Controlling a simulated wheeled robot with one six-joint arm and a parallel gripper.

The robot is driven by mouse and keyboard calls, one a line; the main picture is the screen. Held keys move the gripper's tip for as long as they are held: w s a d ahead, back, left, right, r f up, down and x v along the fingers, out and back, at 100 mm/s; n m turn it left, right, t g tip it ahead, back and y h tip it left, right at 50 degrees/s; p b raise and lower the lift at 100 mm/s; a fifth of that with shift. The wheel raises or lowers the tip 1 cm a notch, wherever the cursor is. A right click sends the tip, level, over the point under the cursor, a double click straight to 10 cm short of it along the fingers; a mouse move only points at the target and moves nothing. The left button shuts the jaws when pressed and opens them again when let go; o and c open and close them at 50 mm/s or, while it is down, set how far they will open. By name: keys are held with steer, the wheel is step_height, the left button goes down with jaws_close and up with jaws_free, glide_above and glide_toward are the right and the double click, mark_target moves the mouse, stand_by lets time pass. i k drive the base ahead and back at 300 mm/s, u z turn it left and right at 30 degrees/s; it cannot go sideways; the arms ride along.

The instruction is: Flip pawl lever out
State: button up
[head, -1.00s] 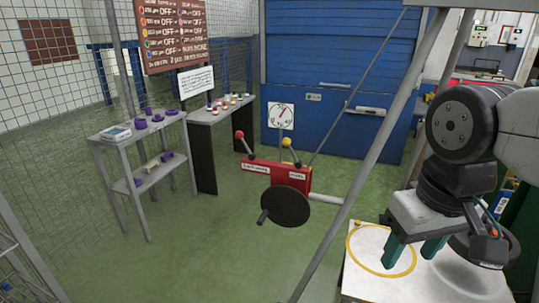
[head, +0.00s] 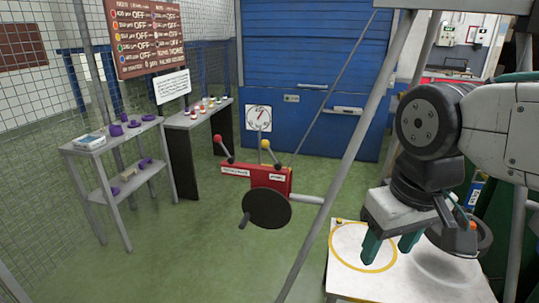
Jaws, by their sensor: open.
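A red box (head: 257,180) on a grey bar stands left of the slanted post. Two levers rise from it, one with a red knob (head: 218,139) and one with a yellow knob (head: 265,144). Both lean up and to the left. The box has two white labels too small to read, so I cannot tell which lever is the pawl. A dark crank disc (head: 267,209) with a handle hangs in front. My gripper (head: 389,248) is open and empty, pointing down over the white table, to the right of the box and apart from both levers.
The white table (head: 350,283) bears a yellow ring. A slanted grey post (head: 335,180) stands between the box and my gripper. A grey shelf (head: 100,150) holds purple parts at left. A dial (head: 258,117) stands behind the box. Green floor is clear around it.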

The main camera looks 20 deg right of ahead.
mark_target(265, 144)
steer(key=u, duration=0.05)
steer(key=i, duration=1.05)
steer(key=u, duration=0.1)
